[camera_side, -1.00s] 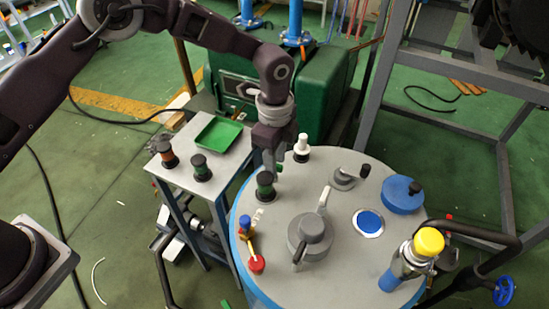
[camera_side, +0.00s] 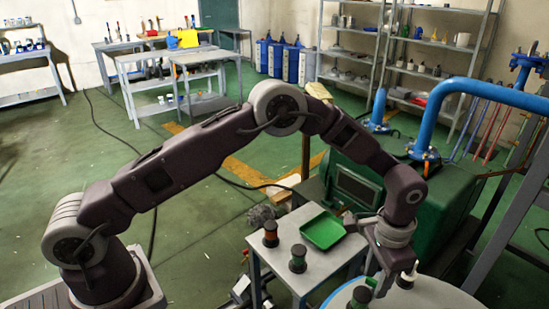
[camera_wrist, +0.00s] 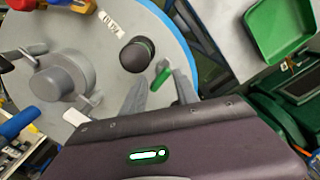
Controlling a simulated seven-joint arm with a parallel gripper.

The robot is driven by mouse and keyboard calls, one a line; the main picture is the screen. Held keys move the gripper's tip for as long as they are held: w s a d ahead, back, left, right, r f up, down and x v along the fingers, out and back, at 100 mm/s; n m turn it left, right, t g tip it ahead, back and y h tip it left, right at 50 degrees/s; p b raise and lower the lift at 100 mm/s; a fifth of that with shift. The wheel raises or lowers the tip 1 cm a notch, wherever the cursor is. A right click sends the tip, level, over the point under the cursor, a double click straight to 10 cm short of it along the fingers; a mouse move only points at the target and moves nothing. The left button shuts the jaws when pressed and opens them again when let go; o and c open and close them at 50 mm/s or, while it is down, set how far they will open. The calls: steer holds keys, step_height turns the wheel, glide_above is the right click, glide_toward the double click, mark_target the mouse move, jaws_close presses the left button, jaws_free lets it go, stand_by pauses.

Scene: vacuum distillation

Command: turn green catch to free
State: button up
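The green catch (camera_wrist: 160,79) is a small bright green tab in the wrist view, beside a dark round knob (camera_wrist: 137,55) with a thin green ring, on the blue-rimmed round lid (camera_wrist: 185,38). My gripper (camera_wrist: 156,75) has its two grey fingers apart, with the green tab showing between them near the tips. I cannot tell whether either finger touches it. In the side view my gripper (camera_side: 374,268) points down above the lid's edge. A dark green knob (camera_side: 360,297) stands just below it, partly cut by the frame's bottom edge; the catch itself is not clear there.
A green machine (camera_side: 440,215) stands behind. A grey fitting (camera_wrist: 60,80) is on the lid.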

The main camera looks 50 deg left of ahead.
steer(key=n, duration=0.4)
steer(key=shift+n, duration=0.9)
steer(key=r, duration=0.8)
steer(key=shift+a+r, duration=0.1)
steer(key=shift+a, duration=0.1)
step_height(320, 180, up, 9)
steer(key=t, duration=0.1)
glide_above(374, 280)
steer(key=s+a, duration=0.3)
steer(key=a, duration=0.2)
steer(key=s+a+r+t, duration=0.2)
steer(key=s+a+r, duration=0.8)
steer(key=s, duration=0.2)
steer(key=shift+s+r, duration=0.3)
